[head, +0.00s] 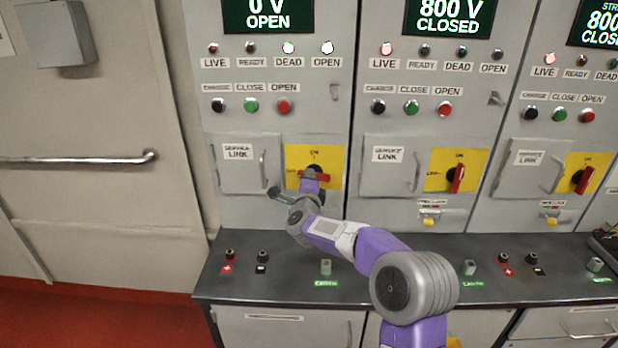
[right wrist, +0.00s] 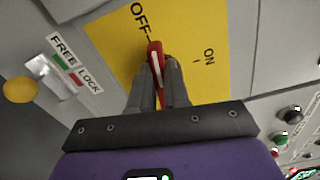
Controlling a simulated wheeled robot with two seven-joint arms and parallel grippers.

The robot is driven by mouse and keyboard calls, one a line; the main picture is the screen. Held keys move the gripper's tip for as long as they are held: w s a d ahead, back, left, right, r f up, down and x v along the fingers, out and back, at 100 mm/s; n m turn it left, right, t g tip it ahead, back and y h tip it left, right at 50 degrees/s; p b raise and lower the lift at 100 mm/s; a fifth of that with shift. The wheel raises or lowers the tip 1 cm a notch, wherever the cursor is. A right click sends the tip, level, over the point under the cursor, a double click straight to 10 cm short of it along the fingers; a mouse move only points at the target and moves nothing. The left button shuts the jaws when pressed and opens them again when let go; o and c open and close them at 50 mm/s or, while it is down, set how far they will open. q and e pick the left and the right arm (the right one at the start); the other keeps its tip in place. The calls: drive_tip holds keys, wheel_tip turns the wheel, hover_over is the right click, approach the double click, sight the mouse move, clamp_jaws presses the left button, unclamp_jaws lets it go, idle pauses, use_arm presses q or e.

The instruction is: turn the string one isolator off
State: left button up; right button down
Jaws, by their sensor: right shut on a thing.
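The string one isolator is a red handle (head: 325,178) on a yellow plate (head: 329,155) in the leftmost cabinet. The handle lies sideways, towards the OFF mark. In the right wrist view, the red handle (right wrist: 155,62) with its white line points at the word OFF, and ON is off to the right. My right gripper (right wrist: 158,80) is shut on the handle, one finger on each side. In the head view my right gripper (head: 312,184) covers part of the handle. The string one display (head: 267,14) reads 0 V OPEN. My left gripper is not in view.
The DEAD lamp (head: 288,48) and OPEN lamp (head: 327,48) of string one are lit. A FREE/LOCK plate (right wrist: 75,75) with a yellow knob (right wrist: 19,89) sits beside the isolator. String two's isolator handle (head: 457,179) stands upright. A dark worktop (head: 300,285) with terminals runs below.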

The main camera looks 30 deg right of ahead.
drive_tip(key=shift+f+n, duration=0.1)
drive_tip(key=shift+n, duration=0.8)
drive_tip(key=c, duration=1.1)
unclamp_jaws()
drive_tip(key=v, duration=0.7)
drive_tip(key=shift+s, duration=0.3)
drive_tip(key=shift+a, duration=0.1)
